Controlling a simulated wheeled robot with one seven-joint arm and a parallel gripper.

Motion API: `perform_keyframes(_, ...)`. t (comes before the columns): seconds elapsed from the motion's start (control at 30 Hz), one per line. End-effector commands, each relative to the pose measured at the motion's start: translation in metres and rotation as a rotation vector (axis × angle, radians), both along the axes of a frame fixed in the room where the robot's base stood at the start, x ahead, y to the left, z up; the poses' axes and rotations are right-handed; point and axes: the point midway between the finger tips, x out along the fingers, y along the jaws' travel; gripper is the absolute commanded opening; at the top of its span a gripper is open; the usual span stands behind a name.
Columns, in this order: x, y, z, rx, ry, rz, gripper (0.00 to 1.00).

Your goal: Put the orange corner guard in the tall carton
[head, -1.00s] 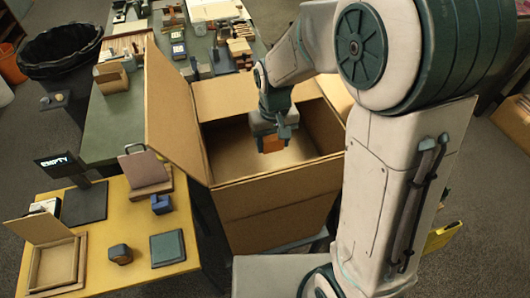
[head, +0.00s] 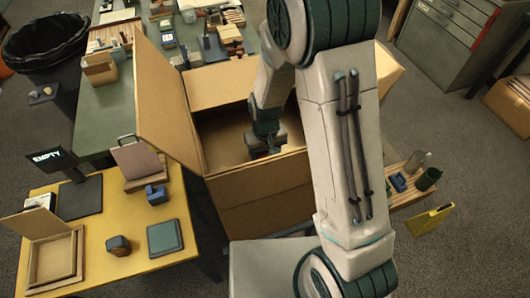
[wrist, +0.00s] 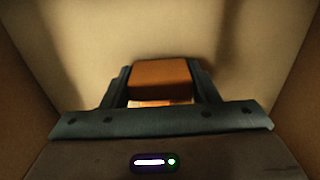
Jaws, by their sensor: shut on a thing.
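The tall carton (head: 262,196) stands open in the middle of the head view, its flaps spread outward. My gripper (head: 268,152) reaches down inside the carton's opening. In the wrist view my gripper (wrist: 162,92) is shut on the orange corner guard (wrist: 160,75), which sits between the two dark fingers. The carton's inner walls and pale floor surround it in that view. In the head view the guard is hidden behind the carton's front wall and my gripper. The gap between the guard and the carton floor cannot be told exactly.
A yellow table (head: 130,268) at the left holds a shallow tray, small blocks and a dark sign reading EMPTY (head: 52,160). A green table (head: 105,118) with many items stands behind. A black bin (head: 45,45) is at the far left. The carton's left flap (head: 165,105) stands up high.

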Motion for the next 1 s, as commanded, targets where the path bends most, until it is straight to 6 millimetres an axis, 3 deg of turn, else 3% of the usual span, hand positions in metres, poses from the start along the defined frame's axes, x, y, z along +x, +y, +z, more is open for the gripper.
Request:
perform_keyframes(0.43,0.0,0.0,-0.008,0.001,-0.002,0.001,0.32)
perform_keyframes(0.47,0.0,0.0,-0.007,0.001,-0.002,0.001,0.59)
perform_keyframes(0.53,0.0,0.0,-0.006,0.001,-0.002,0.001,0.76)
perform_keyframes(1.0,0.001,0.001,0.005,0.002,-0.004,0.001,0.76)
